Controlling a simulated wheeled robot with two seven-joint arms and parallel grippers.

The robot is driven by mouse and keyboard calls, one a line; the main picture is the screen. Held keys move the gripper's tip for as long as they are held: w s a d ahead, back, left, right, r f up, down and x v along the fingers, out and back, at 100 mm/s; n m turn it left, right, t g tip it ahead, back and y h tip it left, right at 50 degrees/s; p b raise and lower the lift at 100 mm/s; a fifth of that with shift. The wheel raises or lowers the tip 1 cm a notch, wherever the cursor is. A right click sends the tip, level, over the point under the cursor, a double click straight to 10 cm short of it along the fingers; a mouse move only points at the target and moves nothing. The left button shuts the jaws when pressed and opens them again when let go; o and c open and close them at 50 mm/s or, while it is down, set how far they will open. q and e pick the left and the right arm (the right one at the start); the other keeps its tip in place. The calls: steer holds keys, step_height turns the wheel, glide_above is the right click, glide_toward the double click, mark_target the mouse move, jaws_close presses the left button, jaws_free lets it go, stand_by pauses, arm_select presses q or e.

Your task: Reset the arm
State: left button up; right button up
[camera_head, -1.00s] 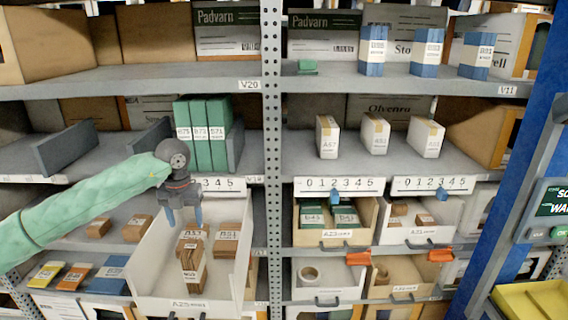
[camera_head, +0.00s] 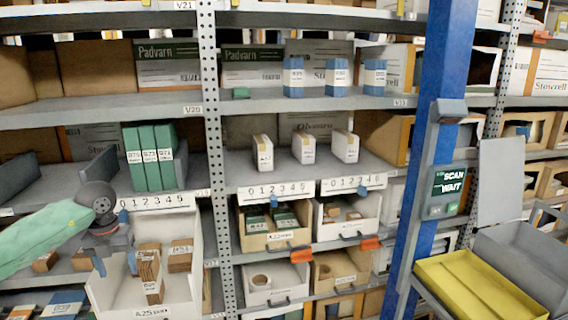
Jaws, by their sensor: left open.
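My left arm, in a green sleeve, comes in from the left edge. Its gripper (camera_head: 116,264) points down with its blue fingers apart and nothing between them. It hangs at the left part of a white bin (camera_head: 180,300) labelled A25. Inside the bin stand brown cartons (camera_head: 149,268), with another brown carton (camera_head: 180,255) behind to the right. The gripper is left of the cartons; I cannot tell its exact depth. My right gripper is not in view.
A perforated rack post (camera_head: 214,150) stands right of the arm. Green boxes (camera_head: 150,157) stand on the shelf above. A blue column (camera_head: 425,150) with a scan screen (camera_head: 448,180) is at right, near a yellow tray (camera_head: 480,288) and grey bin (camera_head: 530,262). Bins A22 and A21 sit mid-rack.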

arm_select(q)
steer(key=s+d+f+m+h, duration=0.15)
steer(key=d+h, duration=0.35)
steer(key=d, duration=0.6)
steer(key=d+f+m+h, duration=0.1)
steer(key=d+f+h, duration=0.25)
steer(key=d, duration=0.85)
steer(key=s+d+r+n+t+h, duration=0.3)
steer(key=d+r+n+t+h, duration=0.5)
steer(key=d+t+h, duration=0.25)
steer(key=s+a+f+n+t+y, duration=0.25)
steer(key=a+f+n+y, duration=0.35)
steer(key=f+n+y, duration=0.35)
steer(key=s+a+f+n+t+y, duration=0.25)
steer(key=a+f+n+y, duration=0.4)
steer(key=n+y, duration=0.5)
steer(key=s+f+n+g+h, duration=0.1)
steer(key=s+f+n+g, duration=0.1)
steer(key=s+f+g, duration=0.65)
steer(key=s+f+n+g+h, duration=0.1)
steer(key=s+f+n+g, duration=0.2)
steer(key=s+f, duration=0.9)
step_height(320, 180, down, 22)
steer(key=s+d+g, duration=0.2)
steer(key=s+f, duration=0.3)
steer(key=f, duration=0.6)
steer(key=s+d+f, duration=0.1)
steer(key=s+f, duration=0.2)
steer(key=f, duration=0.7)
steer(key=shift+s, duration=0.4)
